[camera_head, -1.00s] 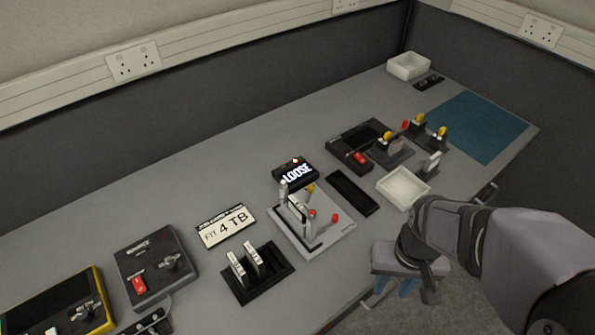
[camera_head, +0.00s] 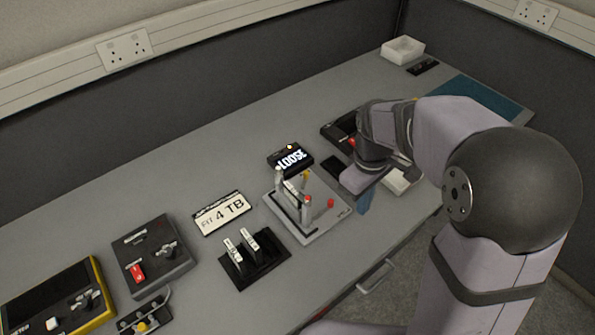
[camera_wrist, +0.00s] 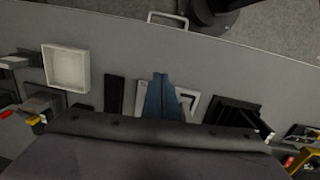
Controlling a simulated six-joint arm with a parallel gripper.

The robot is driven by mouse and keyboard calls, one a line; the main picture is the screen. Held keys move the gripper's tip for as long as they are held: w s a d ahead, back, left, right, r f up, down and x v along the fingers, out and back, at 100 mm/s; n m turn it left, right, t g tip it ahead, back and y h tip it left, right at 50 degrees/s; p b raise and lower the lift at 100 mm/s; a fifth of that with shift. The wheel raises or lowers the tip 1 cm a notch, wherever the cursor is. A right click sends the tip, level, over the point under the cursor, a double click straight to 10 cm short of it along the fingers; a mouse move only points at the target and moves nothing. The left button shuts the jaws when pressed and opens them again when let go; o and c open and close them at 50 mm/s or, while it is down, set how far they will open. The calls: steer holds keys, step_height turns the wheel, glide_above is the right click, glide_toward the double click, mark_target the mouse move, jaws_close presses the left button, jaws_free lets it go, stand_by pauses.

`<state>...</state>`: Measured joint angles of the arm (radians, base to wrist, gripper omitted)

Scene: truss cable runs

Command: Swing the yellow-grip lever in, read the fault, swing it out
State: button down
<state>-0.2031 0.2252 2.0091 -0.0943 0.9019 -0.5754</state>
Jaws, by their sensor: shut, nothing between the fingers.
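The fixture (camera_head: 312,229) is a light grey plate with a frame on it. A lever with a yellow grip (camera_head: 305,175) stands at its back, and red grips (camera_head: 330,203) show towards its right side. A white-labelled module seems to sit in the frame. In the wrist view the blue fingers (camera_wrist: 160,82) hide the middle of the plate (camera_wrist: 144,98), and the levers cannot be made out.
A "FIT 4 TB" card (camera_head: 222,213) and a black rack with two modules (camera_head: 254,260) are left of the fixture. Control boxes (camera_head: 150,255) stand further left. A white tray (camera_wrist: 66,68) lies right of the fixture, partly behind my arm in the head view.

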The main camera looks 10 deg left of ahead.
steer(key=w+a+n, duration=0.7)
steer(key=w+a, duration=0.1)
steer(key=n+t+h, duration=0.1)
steer(key=n, duration=0.7)
glide_above(304, 180)
steer(key=s+a, duration=0.2)
steer(key=s, duration=0.1)
steer(key=shift+w+a+f+n+t+p, duration=0.2)
steer(key=shift+a+n, duration=0.1)
steer(key=shift+a, duration=0.15)
steer(key=shift+w+a+f+n+t+p, duration=0.1)
steer(key=shift+a+f+n, duration=0.05)
steer(key=shift+a+n, duration=0.2)
steer(key=shift+p+x, duration=1.35)
steer(key=shift+x, duration=3.7)
